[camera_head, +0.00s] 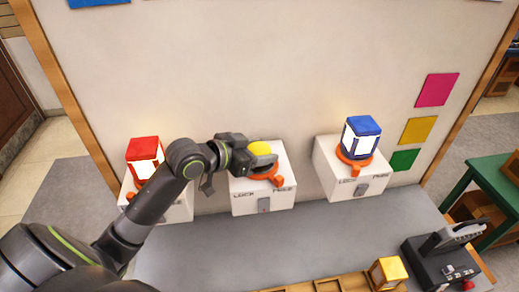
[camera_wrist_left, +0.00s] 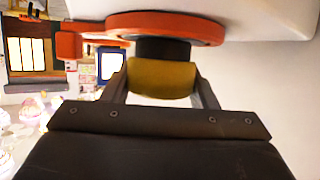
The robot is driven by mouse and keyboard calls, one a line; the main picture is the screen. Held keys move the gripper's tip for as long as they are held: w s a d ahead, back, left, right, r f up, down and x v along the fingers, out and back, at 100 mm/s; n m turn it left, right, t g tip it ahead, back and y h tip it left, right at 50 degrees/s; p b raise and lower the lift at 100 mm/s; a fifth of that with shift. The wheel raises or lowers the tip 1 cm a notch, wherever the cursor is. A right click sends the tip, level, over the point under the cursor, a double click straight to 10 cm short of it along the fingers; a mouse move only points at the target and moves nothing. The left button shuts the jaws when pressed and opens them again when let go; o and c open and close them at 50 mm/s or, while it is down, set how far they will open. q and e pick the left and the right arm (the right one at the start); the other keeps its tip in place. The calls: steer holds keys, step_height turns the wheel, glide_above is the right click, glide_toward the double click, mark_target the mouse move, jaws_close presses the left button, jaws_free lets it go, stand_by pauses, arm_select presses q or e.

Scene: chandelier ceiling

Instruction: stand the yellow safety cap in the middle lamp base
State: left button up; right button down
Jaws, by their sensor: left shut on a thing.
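My left gripper (camera_head: 262,161) is shut on the yellow safety cap (camera_head: 260,148) at the middle lamp base (camera_head: 263,199), a white box with an orange ring (camera_head: 268,176) on top. In the left wrist view the cap (camera_wrist_left: 161,77) is a yellow cylinder between the fingers (camera_wrist_left: 160,90). Its black end (camera_wrist_left: 163,49) meets the orange ring (camera_wrist_left: 175,28); how deep it sits is hidden. The cap looks upright. My right gripper is not in view.
The left base holds a red lamp (camera_head: 144,157), and the right base (camera_head: 352,178) a blue lamp (camera_head: 361,137). Below, a wooden tray (camera_head: 328,286) holds a yellow lamp (camera_head: 388,272) beside a dark device (camera_head: 438,262). The grey tabletop (camera_head: 300,240) in front of the bases is clear.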

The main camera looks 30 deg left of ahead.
arm_select(q)
steer(key=shift+f+b, duration=0.3)
steer(key=shift+f, duration=0.25)
steer(key=o, duration=1)
steer(key=shift+o, duration=0.2)
steer(key=v, duration=0.5)
steer(key=shift+s+a+r, duration=0.15)
steer(key=shift+s+a, duration=0.05)
steer(key=shift+s, duration=0.05)
steer(key=shift+v, duration=1.55)
steer(key=p+v, duration=0.8)
steer(key=shift+s+r, duration=0.25)
steer(key=shift+s, duration=0.05)
